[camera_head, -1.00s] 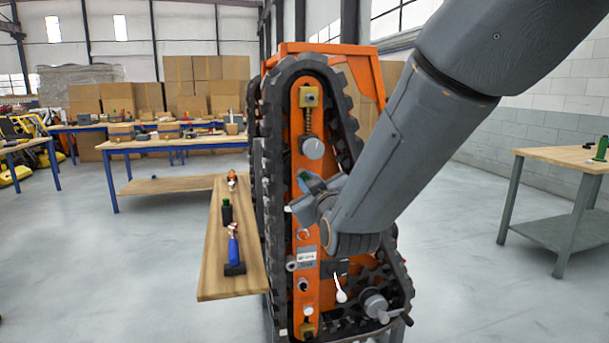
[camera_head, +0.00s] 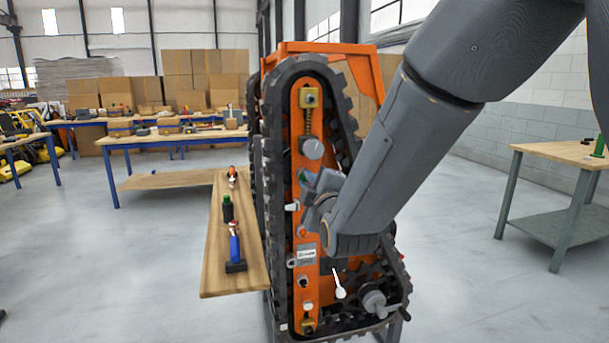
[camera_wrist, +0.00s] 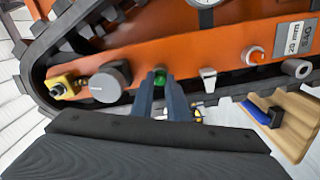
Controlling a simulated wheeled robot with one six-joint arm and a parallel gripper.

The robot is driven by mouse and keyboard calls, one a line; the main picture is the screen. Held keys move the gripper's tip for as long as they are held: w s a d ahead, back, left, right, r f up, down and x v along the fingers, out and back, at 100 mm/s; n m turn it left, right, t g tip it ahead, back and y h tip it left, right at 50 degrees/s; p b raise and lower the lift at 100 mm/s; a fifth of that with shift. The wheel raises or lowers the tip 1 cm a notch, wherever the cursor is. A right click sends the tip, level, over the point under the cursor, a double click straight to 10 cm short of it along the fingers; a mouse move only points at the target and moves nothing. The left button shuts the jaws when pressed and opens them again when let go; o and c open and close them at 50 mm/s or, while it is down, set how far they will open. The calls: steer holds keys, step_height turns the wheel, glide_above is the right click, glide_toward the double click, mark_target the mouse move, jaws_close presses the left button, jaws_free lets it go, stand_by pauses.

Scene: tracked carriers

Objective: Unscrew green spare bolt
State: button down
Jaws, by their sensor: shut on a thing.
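The green spare bolt (camera_wrist: 160,78) shows in the wrist view as a small green head against the orange side plate of the tracked carrier (camera_wrist: 130,54). My gripper (camera_wrist: 170,95) has its fingers closed around the bolt. In the head view my gripper (camera_head: 307,183) is at the middle of the upright orange plate (camera_head: 307,258), below a grey round knob (camera_head: 313,149). The bolt is mostly hidden by the fingers. I cannot tell how far its shank sits in the plate.
In the wrist view a white lever (camera_wrist: 208,75) and a red-orange button (camera_wrist: 253,55) sit near the fingers. A wooden shelf (camera_head: 215,275) beside the track carries a blue-handled hammer (camera_head: 235,252) and a black item with a green top (camera_head: 227,210). A workbench (camera_head: 562,150) stands at right.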

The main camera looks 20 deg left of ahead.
steer(key=shift+n+p, duration=0.65)
steer(key=shift+n, duration=2.55)
steer(key=n+p, duration=0.2)
steer(key=n, duration=0.7)
steer(key=shift+n, duration=0.4)
steer(key=c, duration=1.9)
jaws_free()
steer(key=shift+o, duration=0.2)
